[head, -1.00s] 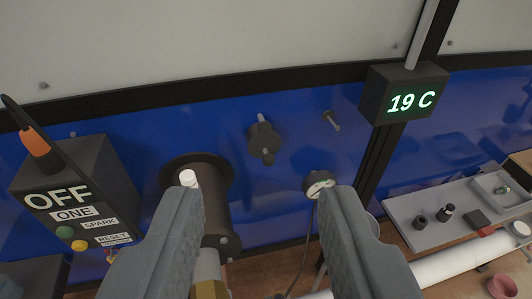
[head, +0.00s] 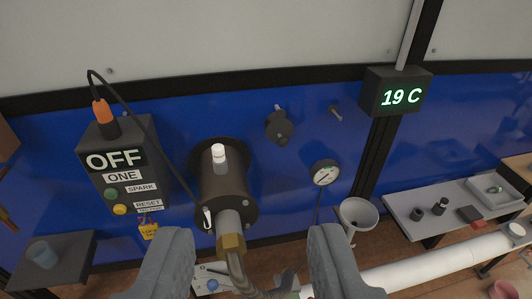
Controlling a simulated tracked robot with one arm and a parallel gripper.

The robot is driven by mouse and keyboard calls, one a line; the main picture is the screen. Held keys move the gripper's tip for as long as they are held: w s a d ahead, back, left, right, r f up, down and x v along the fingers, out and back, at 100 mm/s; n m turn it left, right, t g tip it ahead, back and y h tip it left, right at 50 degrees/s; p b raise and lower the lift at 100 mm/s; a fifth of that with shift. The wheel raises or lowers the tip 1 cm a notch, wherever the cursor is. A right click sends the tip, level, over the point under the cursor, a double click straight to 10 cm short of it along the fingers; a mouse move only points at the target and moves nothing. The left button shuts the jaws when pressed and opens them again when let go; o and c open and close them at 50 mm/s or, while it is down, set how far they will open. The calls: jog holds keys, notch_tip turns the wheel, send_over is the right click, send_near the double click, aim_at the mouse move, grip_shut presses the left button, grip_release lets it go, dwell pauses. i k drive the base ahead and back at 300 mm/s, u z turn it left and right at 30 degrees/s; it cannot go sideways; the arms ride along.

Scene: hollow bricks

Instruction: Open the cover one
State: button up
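A control box (head: 120,172) marked OFF and ONE hangs on the blue panel at the left. To its right, a dark burner cylinder (head: 222,187) with a white-capped stub juts from the panel. Up and right of the cylinder, a small dark rounded piece (head: 279,127) hangs below a short pin; it looks like a pivoting cover, but I see no label on it. My gripper (head: 250,232) is open and empty. Its two fingers are low in the picture, below that piece and either side of the hose fitting in view.
A brass fitting (head: 231,244) and hose run down from the cylinder. A gauge (head: 325,173) and a white funnel (head: 357,213) are at the right. A display (head: 398,94) reads 19 C. A grey bench (head: 445,207) with small parts and a white pipe (head: 440,266) lie lower right.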

aim_at(279, 130)
jog(key=u, duration=0.2)
jog(key=i, duration=0.85)
jog(key=z, duration=0.45)
